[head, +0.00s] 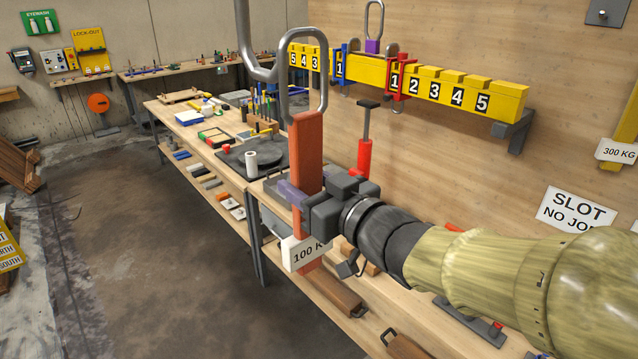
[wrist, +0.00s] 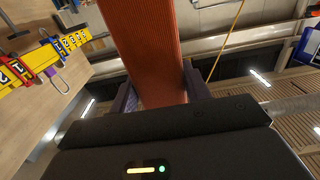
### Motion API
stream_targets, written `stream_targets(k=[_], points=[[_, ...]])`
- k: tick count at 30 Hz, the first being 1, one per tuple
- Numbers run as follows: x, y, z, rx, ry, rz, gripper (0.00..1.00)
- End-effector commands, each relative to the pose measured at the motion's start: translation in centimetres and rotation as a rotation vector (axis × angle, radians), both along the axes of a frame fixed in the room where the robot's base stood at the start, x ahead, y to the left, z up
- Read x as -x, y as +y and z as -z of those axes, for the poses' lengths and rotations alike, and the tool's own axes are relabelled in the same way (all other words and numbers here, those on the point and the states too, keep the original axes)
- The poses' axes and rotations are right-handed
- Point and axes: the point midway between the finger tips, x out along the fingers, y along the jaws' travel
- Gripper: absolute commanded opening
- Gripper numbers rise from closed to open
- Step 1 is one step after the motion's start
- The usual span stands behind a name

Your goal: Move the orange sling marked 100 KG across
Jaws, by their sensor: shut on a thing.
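The orange sling (head: 308,150) hangs upright in front of the workbench, with a grey metal loop (head: 325,80) at its top. Its white 100 KG tag (head: 300,253) shows below my gripper, partly cut off by it. My gripper (head: 292,194) is shut on the sling's strap, with purple fingers. In the wrist view the orange strap (wrist: 152,50) runs up between the two fingers. A grey hook (head: 262,68) curves close to the loop; I cannot tell whether they touch. A yellow numbered beam (head: 450,90) with blue and red sliders is on the wall behind.
A workbench (head: 185,125) with tools and a dark round plate (head: 250,158) lies behind the sling. A red-handled post (head: 365,140) stands close behind my gripper. A 300 KG tag (head: 615,151) hangs at the right.

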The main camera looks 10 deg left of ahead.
Motion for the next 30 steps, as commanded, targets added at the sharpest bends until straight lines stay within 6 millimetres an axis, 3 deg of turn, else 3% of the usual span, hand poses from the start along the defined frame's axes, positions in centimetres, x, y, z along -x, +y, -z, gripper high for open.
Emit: stream_targets(k=[30], points=[[-3.2,3.5,0.3,-0.002,-0.003,0.002,0.10]])
